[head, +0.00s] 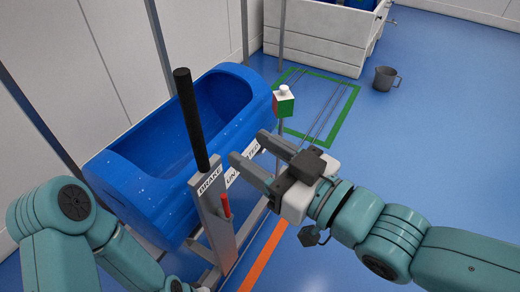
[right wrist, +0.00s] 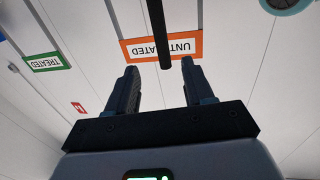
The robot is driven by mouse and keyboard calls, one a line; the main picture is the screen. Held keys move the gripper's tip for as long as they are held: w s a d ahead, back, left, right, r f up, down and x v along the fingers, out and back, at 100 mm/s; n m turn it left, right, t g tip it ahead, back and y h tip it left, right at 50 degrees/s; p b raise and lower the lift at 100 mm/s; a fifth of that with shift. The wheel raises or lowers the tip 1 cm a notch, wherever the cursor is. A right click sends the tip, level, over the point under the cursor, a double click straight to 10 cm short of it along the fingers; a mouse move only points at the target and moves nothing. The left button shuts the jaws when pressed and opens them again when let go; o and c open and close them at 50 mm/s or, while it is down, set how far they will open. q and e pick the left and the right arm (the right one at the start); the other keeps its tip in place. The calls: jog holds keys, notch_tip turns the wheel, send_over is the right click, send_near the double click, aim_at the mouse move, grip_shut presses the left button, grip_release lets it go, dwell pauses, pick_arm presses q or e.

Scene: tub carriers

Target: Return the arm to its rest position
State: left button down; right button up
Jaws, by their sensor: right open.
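My right gripper (head: 247,147) is in the middle of the head view, its two fingers apart and nothing between them. It is just right of a grey post (head: 214,213) labelled BRAKE with a long black lever (head: 190,118). The right wrist view shows the open fingers (right wrist: 159,75), with a black bar (right wrist: 160,35) beyond them that looks like this lever. Whether they touch cannot be told. My left arm (head: 72,222) is bent at the lower left; its gripper is not visible. A blue tub (head: 125,180) lies behind the post.
A small red handle (head: 225,206) is on the post. A button box (head: 283,103) stands behind my right gripper. A white crate (head: 320,40) and a grey mug-shaped vessel (head: 385,78) are farther back. The blue floor at right is clear.

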jog(key=shift+d, duration=0.1)
dwell(0.4)
jog(key=w+d+f+m+g+h, duration=0.2)
jog(key=f, duration=0.8)
jog(key=w+d+f+m+g+h, duration=0.1)
jog(key=w+d+f+m+h, duration=0.1)
jog(key=f, duration=0.7)
jog(key=w+d+f+m+g+h, duration=0.2)
jog(key=f, duration=0.8)
jog(key=s+d+f+m+g+h, duration=0.1)
jog(key=s+d+f+m+g, duration=0.2)
jog(key=s+f, duration=0.65)
jog(key=s+f+m+g+h, duration=0.2)
jog(key=s+f+g, duration=0.3)
jog(key=f, duration=0.7)
notch_tip(320, 180, up, 19)
jog(key=s+p, duration=0.1)
jog(key=p, duration=1.8)
jog(key=shift+d+r, duration=0.15)
jog(key=shift+d, duration=0.1)
jog(key=shift+s, duration=0.1)
